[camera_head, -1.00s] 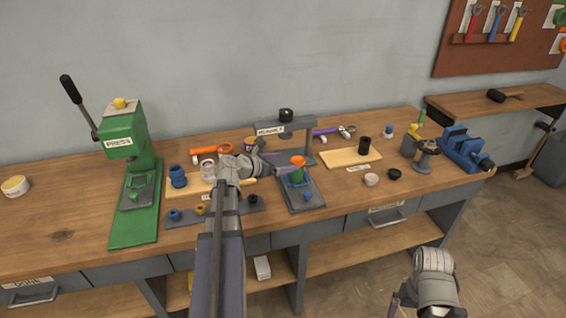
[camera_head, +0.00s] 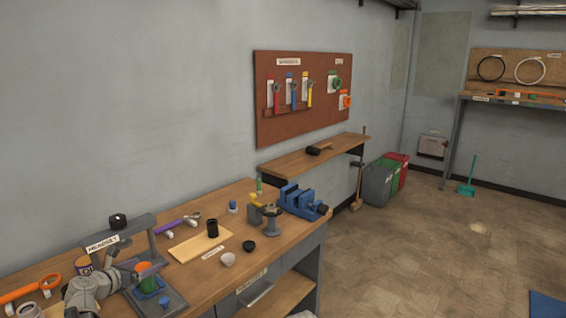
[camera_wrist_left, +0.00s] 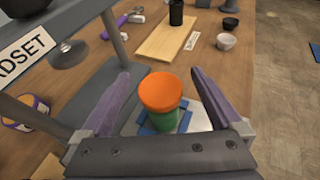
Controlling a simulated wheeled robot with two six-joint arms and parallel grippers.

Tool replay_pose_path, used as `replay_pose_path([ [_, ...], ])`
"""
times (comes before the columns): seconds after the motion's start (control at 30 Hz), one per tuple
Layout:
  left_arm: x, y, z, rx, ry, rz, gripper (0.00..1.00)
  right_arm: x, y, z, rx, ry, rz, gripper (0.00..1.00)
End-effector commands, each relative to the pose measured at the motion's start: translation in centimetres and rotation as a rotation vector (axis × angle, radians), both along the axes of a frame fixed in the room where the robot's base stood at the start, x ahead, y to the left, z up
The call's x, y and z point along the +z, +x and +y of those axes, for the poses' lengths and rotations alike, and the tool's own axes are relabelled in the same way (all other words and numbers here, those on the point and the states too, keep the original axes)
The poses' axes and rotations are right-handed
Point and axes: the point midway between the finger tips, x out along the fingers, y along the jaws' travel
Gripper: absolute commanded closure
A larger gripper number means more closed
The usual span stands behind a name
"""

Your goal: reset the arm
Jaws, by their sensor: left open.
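My left gripper (camera_head: 140,268) is at the lower left of the head view, by the grey headset press (camera_head: 115,240). In the left wrist view its two purple fingers (camera_wrist_left: 160,100) are wide apart. An orange-topped green part (camera_wrist_left: 161,100) shows between them, with gaps on both sides. The part stands upright on a blue piece (camera_wrist_left: 165,123) on the press base. In the head view the green part (camera_head: 148,283) is partly hidden by the gripper. My right gripper is not in view.
A wooden board (camera_head: 190,247) with a black cylinder (camera_head: 212,229) lies to the right. A white cup (camera_head: 228,259), a black cap (camera_head: 248,246) and a blue vise (camera_head: 300,200) are further right. A tool board (camera_head: 305,125) hangs on the wall. Open floor lies at right.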

Motion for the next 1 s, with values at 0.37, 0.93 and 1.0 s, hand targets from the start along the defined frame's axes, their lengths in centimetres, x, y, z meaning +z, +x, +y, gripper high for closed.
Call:
replay_pose_path([
  [0.37, -0.3, 0.0, 0.0, 0.000, 0.000, 0.000, 0.01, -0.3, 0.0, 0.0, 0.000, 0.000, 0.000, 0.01],
  [0.93, 2.7, -7.0, 1.5, 0.003, -0.001, 0.000, 0.01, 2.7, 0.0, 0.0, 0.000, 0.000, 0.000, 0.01],
  [1.0, 1.8, -6.1, 1.6, -0.002, 0.000, 0.000, 0.01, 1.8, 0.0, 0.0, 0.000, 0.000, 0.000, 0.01],
])
